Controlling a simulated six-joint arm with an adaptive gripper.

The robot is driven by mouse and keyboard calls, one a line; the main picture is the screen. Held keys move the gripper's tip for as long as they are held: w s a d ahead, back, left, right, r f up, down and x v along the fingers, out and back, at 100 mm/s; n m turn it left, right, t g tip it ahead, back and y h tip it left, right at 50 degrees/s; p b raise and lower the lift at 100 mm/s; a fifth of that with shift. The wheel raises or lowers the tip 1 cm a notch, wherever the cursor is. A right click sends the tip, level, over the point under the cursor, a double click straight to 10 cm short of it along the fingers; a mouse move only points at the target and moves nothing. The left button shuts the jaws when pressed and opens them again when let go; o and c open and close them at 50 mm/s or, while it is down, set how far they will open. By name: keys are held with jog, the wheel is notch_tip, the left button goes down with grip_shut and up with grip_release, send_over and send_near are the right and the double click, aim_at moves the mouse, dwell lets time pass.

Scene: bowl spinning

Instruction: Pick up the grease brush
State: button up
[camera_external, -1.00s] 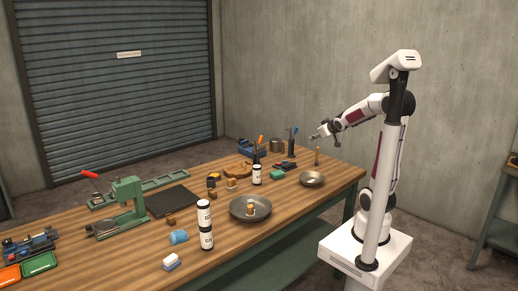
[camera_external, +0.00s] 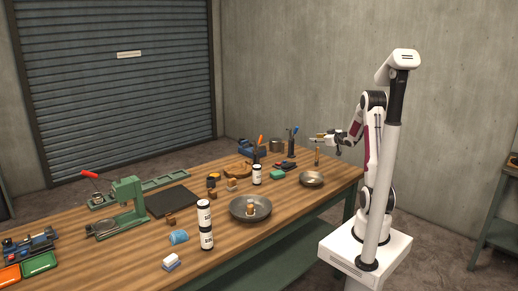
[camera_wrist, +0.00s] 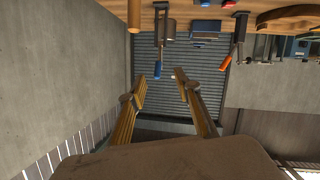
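A thin upright brown stick-like thing (camera_external: 317,158), which looks like the grease brush, stands near the far right corner of the table. My gripper (camera_external: 318,139) is level beside its top in the outside view; I cannot tell whether they touch. In the wrist view, which looks upside down, my gripper (camera_wrist: 168,72) is open, with nothing between its two yellowish fingers. A brown upright cylinder (camera_wrist: 134,15), probably the same brush, shows at the top edge, left of the fingertips and apart from them. Its bristles are not discernible.
A small metal bowl (camera_external: 312,179) stands just in front of the brush. A grey can (camera_external: 277,145), an orange-handled tool (camera_external: 261,140) and a blue-handled tool (camera_external: 294,133) stand behind, to the left. A large pan (camera_external: 250,208) lies farther forward. Air above the table is free.

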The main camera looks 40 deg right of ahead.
aim_at(316, 160)
jog(key=s+d+f+t+y, duration=0.1)
jog(key=f, duration=0.1)
jog(key=s+d+f+t+y, duration=0.1)
jog(key=d+f, duration=0.1)
jog(key=f, duration=0.1)
jog(key=s+d+f+t+y, duration=0.1)
jog(key=s+f, duration=0.1)
jog(key=f, duration=0.1)
jog(key=shift+d+f+y, duration=0.15)
jog(key=shift+d+y, duration=0.15)
jog(key=shift+y, duration=0.1)
jog(key=shift+s+d+f+t+y, duration=0.1)
jog(key=shift+s+f+t+y, duration=0.2)
jog(key=shift+s+f, duration=0.25)
jog(key=shift+r, duration=0.1)
jog(key=shift+w, duration=1.25)
jog(key=shift+w+r, duration=0.15)
jog(key=shift+w, duration=2.5)
